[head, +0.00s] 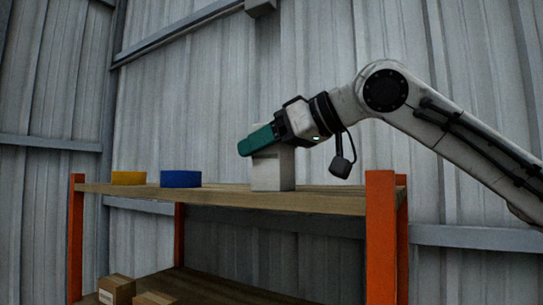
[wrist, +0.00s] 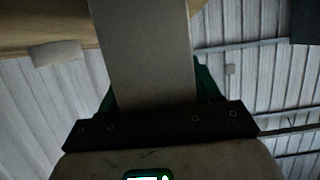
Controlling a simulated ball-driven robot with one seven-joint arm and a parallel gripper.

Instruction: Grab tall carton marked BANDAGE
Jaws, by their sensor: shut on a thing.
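A tall pale grey carton (head: 272,172) stands upright on the top wooden shelf, near the right part of the board. No lettering on it can be read. My gripper (head: 257,143) reaches in from the right, its teal fingers around the carton's upper part, shut on it. The near finger hides part of the carton's top. In the wrist view the carton (wrist: 143,55) runs up between the teal fingers, its plain face towards the camera. Its base appears to be on the shelf; I cannot tell whether it is lifted.
A yellow block (head: 128,178) and a blue block (head: 180,179) sit left on the shelf board (head: 222,198). Orange posts (head: 381,235) hold the rack. Brown boxes (head: 117,289) lie below. A pale rounded thing (wrist: 57,53) shows beside the carton in the wrist view.

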